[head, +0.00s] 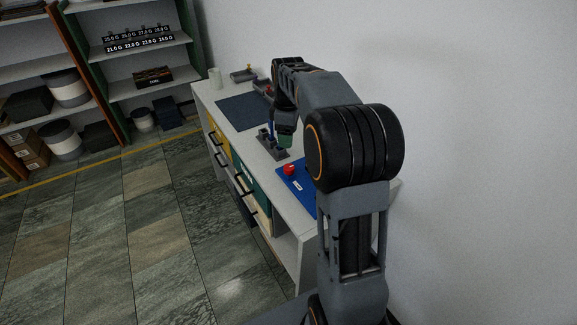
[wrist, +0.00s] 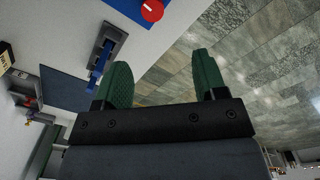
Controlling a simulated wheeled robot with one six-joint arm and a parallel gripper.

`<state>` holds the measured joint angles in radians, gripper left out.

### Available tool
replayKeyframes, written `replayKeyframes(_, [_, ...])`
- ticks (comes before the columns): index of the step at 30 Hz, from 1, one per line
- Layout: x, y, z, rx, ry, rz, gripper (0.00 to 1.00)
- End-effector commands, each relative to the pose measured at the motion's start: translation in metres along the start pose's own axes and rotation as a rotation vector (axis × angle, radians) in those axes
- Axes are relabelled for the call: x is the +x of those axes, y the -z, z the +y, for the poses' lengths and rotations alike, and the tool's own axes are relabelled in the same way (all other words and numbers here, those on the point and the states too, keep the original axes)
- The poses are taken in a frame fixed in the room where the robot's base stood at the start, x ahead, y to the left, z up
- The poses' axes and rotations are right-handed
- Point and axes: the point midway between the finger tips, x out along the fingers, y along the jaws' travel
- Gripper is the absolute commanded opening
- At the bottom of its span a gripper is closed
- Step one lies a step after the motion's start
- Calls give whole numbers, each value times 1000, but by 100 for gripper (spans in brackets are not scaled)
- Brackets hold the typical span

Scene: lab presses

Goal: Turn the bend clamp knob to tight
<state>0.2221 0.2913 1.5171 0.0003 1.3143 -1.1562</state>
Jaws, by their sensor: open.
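A red knob (head: 289,169) sits on a blue board (head: 296,178) with a small white label, near the front edge of the bench. The label is too small to read, so I cannot confirm it is the bend clamp knob. In the wrist view the red knob (wrist: 152,11) shows at the top edge, on the blue board (wrist: 125,7), partly cut off. My gripper (head: 286,139) is over the bench, left of and behind the board. Its green fingers are apart and empty in the wrist view (wrist: 160,70), clear of the knob.
A grey fixture (head: 272,151) with blue upright parts stands beside my gripper; it also shows in the wrist view (wrist: 112,38). A dark mat (head: 243,112) lies farther back on the white bench (head: 207,98). Shelves (head: 140,50) stand at the left; the floor between is clear.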

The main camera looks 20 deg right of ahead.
Motion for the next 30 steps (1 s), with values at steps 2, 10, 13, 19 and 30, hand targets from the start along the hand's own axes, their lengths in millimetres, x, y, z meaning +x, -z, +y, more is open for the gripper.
replayKeyframes(2, [5,-1,10,-36,12,-5,65])
replayKeyframes(10, [41,-1,14,-69,22,-9,65])
replayKeyframes(13, [61,-2,14,-68,23,-9,65])
replayKeyframes(19, [98,-2,13,-67,22,-9,65])
replayKeyframes(30, [138,-2,13,-66,18,-8,65])
